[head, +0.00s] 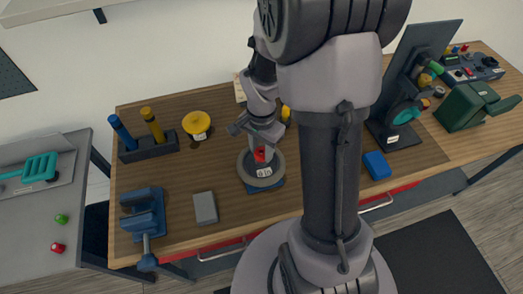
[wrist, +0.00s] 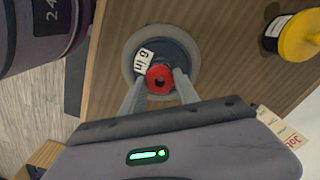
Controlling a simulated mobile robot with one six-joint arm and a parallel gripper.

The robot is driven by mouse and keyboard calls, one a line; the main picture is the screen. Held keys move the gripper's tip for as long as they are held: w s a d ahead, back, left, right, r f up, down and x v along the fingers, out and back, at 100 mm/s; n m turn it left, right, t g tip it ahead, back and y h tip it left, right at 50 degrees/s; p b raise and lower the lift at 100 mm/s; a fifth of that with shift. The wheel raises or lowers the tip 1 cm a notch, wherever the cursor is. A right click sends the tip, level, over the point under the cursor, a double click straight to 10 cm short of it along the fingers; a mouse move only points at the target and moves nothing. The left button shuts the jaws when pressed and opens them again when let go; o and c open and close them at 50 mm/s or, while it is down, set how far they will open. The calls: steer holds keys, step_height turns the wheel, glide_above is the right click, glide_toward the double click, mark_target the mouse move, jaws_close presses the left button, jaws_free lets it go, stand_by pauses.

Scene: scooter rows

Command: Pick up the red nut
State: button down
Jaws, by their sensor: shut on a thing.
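The red nut (wrist: 160,79) is between my gripper's two fingertips (wrist: 161,84) in the wrist view, and the fingers are shut on it. It sits over a round grey dish (wrist: 137,50) with a white label. In the head view the red nut (head: 259,155) shows small at the dish (head: 268,182), under my gripper (head: 262,148). I cannot tell whether the nut still touches the dish bottom. Another small red piece (head: 57,247) lies on the grey side table at the left, beside a green one (head: 62,218).
The wooden bench holds a blue vise (head: 146,212), a grey block (head: 204,207), a holder (head: 148,149) with blue and yellow handles, a yellow-topped container (head: 196,122) and a blue box (head: 377,165). Green and black machines stand at the right. Bare wood lies left of the dish.

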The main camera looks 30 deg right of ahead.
steer(key=s+a+r+b, duration=0.2)
steer(key=s+b, duration=0.1)
steer(key=s, duration=0.4)
steer(key=s+a+r+b, duration=0.2)
steer(key=s+b, duration=0.2)
steer(key=s, duration=0.4)
steer(key=shift+s+a+r+b, duration=0.15)
steer(key=shift+a+r+b, duration=0.1)
steer(key=shift+r+b, duration=0.1)
